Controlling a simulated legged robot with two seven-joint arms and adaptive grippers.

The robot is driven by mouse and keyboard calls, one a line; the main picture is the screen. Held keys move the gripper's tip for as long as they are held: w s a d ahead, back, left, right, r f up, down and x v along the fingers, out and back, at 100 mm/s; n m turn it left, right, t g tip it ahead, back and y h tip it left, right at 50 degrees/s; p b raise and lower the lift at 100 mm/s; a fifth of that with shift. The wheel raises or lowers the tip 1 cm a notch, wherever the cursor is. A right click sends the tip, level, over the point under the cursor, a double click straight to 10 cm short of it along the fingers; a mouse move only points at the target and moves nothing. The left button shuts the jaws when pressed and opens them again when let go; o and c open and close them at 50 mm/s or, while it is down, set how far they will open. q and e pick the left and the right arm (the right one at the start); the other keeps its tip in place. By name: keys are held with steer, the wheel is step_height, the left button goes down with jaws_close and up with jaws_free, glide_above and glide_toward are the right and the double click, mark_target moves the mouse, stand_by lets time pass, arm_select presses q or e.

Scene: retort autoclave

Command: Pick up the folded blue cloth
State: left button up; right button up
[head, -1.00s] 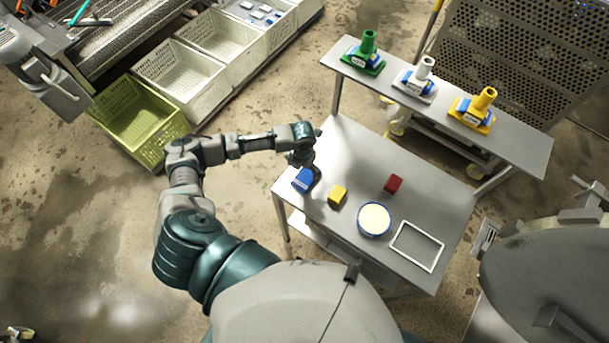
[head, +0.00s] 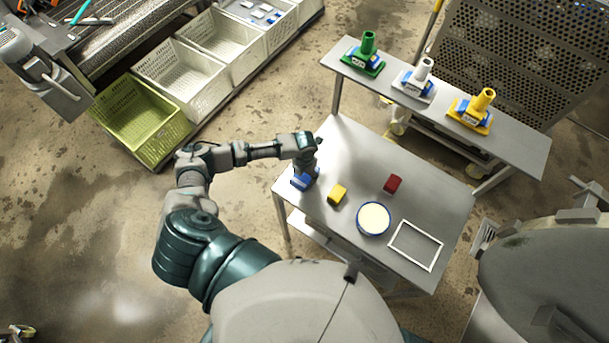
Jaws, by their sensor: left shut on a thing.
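The folded blue cloth (head: 301,182) is at the left corner of the grey metal table in the head view. My left gripper (head: 305,173) points down onto it from above and is shut on it. The gripper hides the upper part of the cloth. I cannot tell whether the cloth still touches the table. My right gripper is not in view.
On the table (head: 345,145) are a yellow cloth (head: 338,194), a red cloth (head: 392,184), a round blue-rimmed tub (head: 373,219) and a white rectangular frame (head: 415,246). A raised shelf (head: 530,150) behind holds green, white and yellow stands. Crates (head: 140,118) stand left.

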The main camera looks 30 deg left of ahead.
mark_target(307, 181)
arm_select(q)
steer(key=shift+d, duration=0.25)
steer(key=shift+d+r, duration=0.25)
steer(key=shift+d, duration=0.05)
steer(key=shift+r+p, duration=0.3)
steer(key=shift+p, duration=0.2)
step_height(307, 181, up, 2)
steer(key=p, duration=0.2)
steer(key=shift+a+r+p, duration=0.1)
steer(key=shift+r+p, duration=0.15)
steer(key=shift+p, duration=0.05)
steer(key=shift+s+d+r+p, duration=0.2)
steer(key=shift+s+d+p, duration=0.1)
steer(key=shift+s+p, duration=0.3)
steer(key=shift+s+d+r+p, duration=0.15)
steer(key=shift+s+d+p, duration=0.15)
steer(key=shift+s+p, duration=0.2)
steer(key=s+d, duration=0.4)
steer(key=shift+s, duration=0.3)
steer(key=s+d, duration=0.4)
steer(key=shift+s+d+r, duration=0.15)
steer(key=shift+d+r, duration=0.05)
steer(key=shift+r, duration=0.15)
steer(key=shift+s+d, duration=0.25)
steer(key=shift+s, duration=0.35)
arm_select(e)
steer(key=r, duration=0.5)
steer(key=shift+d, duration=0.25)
